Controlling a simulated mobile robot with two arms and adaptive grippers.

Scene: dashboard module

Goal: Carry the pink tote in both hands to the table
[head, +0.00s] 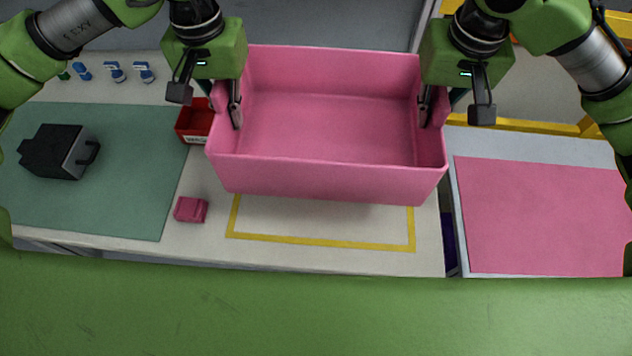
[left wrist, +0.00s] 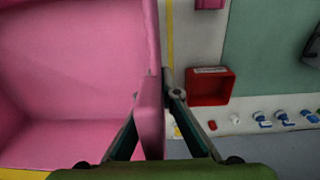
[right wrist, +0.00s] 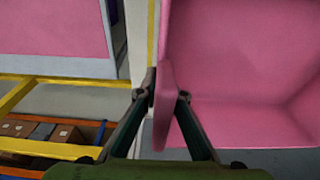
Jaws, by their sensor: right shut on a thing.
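The pink tote (head: 330,180) is open, empty and roughly level in the head view, above the table (head: 310,262). A yellow outlined rectangle (head: 320,242) on the table shows partly below it. My left gripper (head: 236,118) is shut on the tote's left wall, and its fingers straddle that wall (left wrist: 151,115) in the left wrist view. My right gripper (head: 424,118) is shut on the right wall, also straddled in the right wrist view (right wrist: 166,105). The tote hides the back of the outline. I cannot tell the exact gap between tote and table.
A red bin (head: 194,122) stands close to the tote's left side. A small pink block (head: 190,209) lies in front of it. A black box (head: 60,151) sits on the green mat (head: 130,200). A pink-topped surface (head: 540,215) is at right, beyond a gap.

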